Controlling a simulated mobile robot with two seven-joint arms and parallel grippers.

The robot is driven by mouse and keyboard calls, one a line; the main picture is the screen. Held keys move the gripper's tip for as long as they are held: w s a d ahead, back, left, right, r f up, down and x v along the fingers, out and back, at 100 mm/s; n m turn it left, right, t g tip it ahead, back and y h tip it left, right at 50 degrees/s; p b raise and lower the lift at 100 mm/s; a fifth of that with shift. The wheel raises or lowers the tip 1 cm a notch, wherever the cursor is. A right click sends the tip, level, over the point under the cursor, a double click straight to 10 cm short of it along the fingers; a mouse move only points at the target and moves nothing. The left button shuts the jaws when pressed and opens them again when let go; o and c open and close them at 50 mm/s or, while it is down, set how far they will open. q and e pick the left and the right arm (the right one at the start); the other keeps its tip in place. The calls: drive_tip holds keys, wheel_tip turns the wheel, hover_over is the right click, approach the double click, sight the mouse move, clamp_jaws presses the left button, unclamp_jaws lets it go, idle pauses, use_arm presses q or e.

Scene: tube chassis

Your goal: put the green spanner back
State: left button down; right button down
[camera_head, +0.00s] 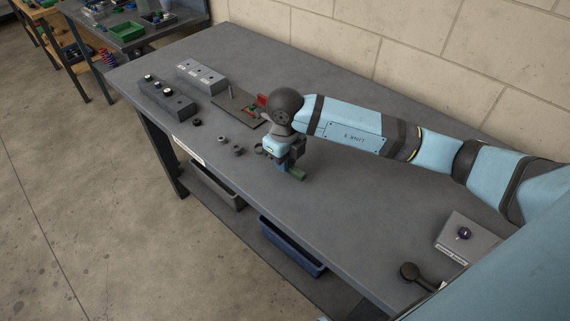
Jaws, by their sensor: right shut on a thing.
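My right gripper (290,168) is low over the middle of the grey workbench (340,215), pointing down. The rest of the spanner is hidden by the gripper. I cannot tell whether it touches the bench top. My left gripper is not in view.
Left of the gripper are a dark plate with small red and green parts (228,101), a grey block (201,76), a dark block (165,98) and several small dark rings.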

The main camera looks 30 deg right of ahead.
drive_tip(key=shift+f, duration=1)
drive_tip(key=shift+f, duration=0.25)
drive_tip(key=c, duration=1)
unclamp_jaws()
drive_tip(key=shift+r, duration=0.1)
drive_tip(key=shift+r, duration=0.1)
wheel_tip(320, 180, up, 12)
drive_tip(key=shift+r, duration=0.1)
